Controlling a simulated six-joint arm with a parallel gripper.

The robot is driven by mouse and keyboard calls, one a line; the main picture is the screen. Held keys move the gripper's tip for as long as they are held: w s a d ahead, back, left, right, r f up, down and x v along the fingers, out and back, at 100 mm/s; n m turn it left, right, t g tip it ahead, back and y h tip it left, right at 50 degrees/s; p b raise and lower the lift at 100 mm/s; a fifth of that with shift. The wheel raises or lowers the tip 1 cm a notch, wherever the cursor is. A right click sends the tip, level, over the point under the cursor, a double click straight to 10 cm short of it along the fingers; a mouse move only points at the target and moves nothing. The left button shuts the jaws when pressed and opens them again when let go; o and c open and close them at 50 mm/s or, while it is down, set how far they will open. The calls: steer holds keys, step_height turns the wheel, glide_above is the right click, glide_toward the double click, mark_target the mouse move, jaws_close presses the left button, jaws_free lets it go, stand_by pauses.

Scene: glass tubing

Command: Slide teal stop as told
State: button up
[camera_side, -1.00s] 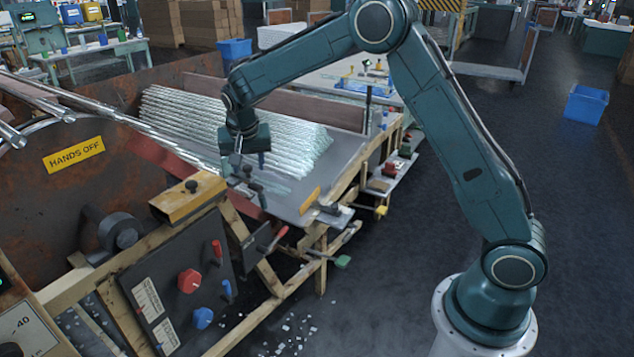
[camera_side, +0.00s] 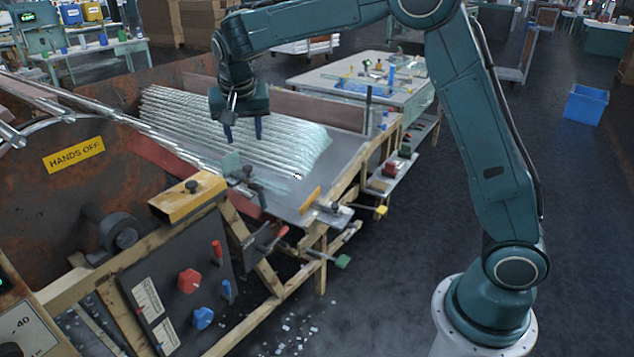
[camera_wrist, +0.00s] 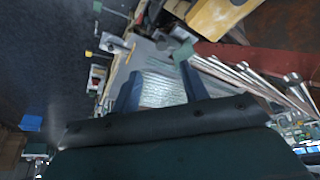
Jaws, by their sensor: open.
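The teal stop (camera_side: 231,163) is a small flat plate on a dark clamp, at the left end of the metal tray below the glass tubes. It also shows in the wrist view (camera_wrist: 183,52), ahead of the fingers. My gripper (camera_side: 243,137) is open and empty, above the stop and apart from it. Its two blue fingers (camera_wrist: 160,74) point toward the tray in the wrist view. The glass tubes (camera_side: 230,125) lie in a sloped stack behind the stop.
A yellow block (camera_side: 188,196) stands left of the stop, and an orange-yellow plate (camera_side: 310,200) to its right. A control panel (camera_side: 180,285) with red and blue knobs is in front. The rusty drum (camera_side: 60,185) carries a "HANDS OFF" sign. Glass bits litter the floor.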

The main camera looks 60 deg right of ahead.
steer(key=v, duration=0.3)
steer(key=shift+s+r, duration=0.1)
stand_by(0.3)
steer(key=s+d+r+n+t+y, duration=0.1)
steer(key=s+r+n, duration=0.15)
steer(key=s, duration=0.65)
steer(key=s+d+r+n+y, duration=0.1)
steer(key=s+r+n, duration=0.15)
steer(key=s, duration=0.65)
steer(key=s+a+f+n, duration=0.1)
steer(key=s+f+n, duration=0.1)
steer(key=s, duration=0.6)
steer(key=s+a+f+n+t+y, duration=0.1)
steer(key=s+f+n, duration=0.1)
steer(key=s, duration=0.6)
steer(key=shift+s+a+f, duration=0.2)
steer(key=shift+a+f, duration=0.15)
steer(key=shift+f, duration=0.1)
